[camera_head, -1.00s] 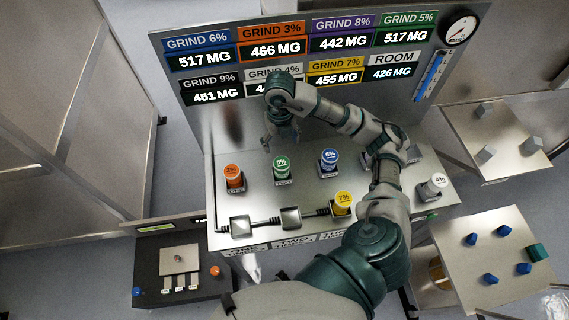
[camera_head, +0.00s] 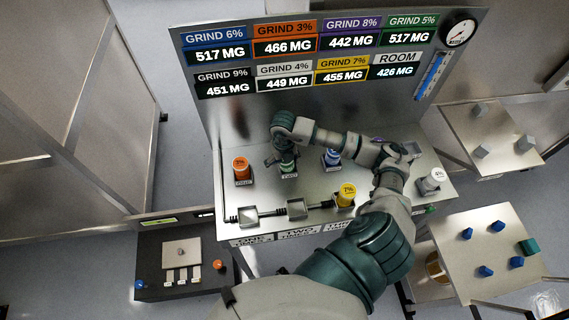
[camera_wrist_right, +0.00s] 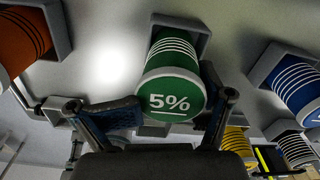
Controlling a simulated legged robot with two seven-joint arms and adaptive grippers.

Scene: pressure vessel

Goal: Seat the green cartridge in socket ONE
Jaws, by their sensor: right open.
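The green 5% cartridge (camera_head: 288,169) stands upright in its holder on the panel's deck, partly hidden by my right gripper (camera_head: 281,158) in the head view. In the right wrist view the green cartridge (camera_wrist_right: 172,80) shows its 5% face, with its grey holder (camera_wrist_right: 198,28) behind. My right gripper (camera_wrist_right: 151,101) is open, with one finger on each side of the cartridge; the right finger looks close to it. I cannot tell whether they touch. Socket ONE (camera_head: 248,216) is the empty leftmost square socket at the deck's front edge. My left gripper is not in view.
An orange cartridge (camera_head: 241,168) stands left of the green one and a blue cartridge (camera_head: 332,157) right. A yellow cartridge (camera_head: 346,194) sits right of the empty middle socket (camera_head: 299,208). A white cartridge (camera_head: 433,180) stands far right. Cables link the front sockets.

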